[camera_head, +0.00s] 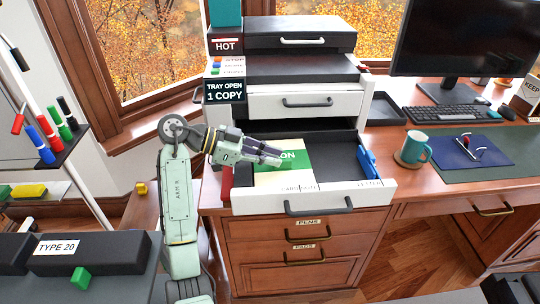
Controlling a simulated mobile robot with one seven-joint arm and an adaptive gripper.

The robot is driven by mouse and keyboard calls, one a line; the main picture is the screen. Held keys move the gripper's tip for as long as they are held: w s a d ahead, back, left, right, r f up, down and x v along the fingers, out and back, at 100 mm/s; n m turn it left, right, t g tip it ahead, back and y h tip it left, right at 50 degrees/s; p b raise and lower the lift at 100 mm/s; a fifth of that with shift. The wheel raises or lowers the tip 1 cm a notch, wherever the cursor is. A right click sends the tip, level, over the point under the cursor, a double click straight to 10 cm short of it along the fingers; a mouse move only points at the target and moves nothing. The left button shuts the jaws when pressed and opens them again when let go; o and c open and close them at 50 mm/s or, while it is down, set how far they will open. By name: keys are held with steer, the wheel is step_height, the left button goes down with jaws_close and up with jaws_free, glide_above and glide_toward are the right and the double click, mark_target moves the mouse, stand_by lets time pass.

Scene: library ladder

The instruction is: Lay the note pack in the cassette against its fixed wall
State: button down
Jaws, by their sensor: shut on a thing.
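The note pack (298,182) is a pale cream stack with a green band; the letters "ON" show on it. It is over the left part of the open cassette (343,197), a white-fronted printer tray with a dark floor. The front is marked "CARD/NOTE" and "LETTER". My gripper (276,160) reaches in from the left and is shut on the note pack, covering part of its band. The pack looks flat, close to the left side wall; I cannot tell whether it touches the wall or the floor. A blue guide (367,162) stands at the right, apart from the pack.
The printer (310,103) stands behind, with a "TRAY OPEN 1 COPY" display (224,91). A teal mug (416,148) stands right on the desk. Dark floor is bare between pack and blue guide.

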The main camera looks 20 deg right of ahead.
steer(key=shift+f+b, duration=0.55)
steer(key=shift+f, duration=0.05)
steer(key=c, duration=1.6)
jaws_free()
steer(key=shift+r+p, duration=0.55)
steer(key=shift+r, duration=0.05)
steer(key=p+v, duration=0.1)
steer(key=v, duration=0.6)
steer(key=shift+w+a, duration=0.15)
steer(key=shift+a, duration=0.1)
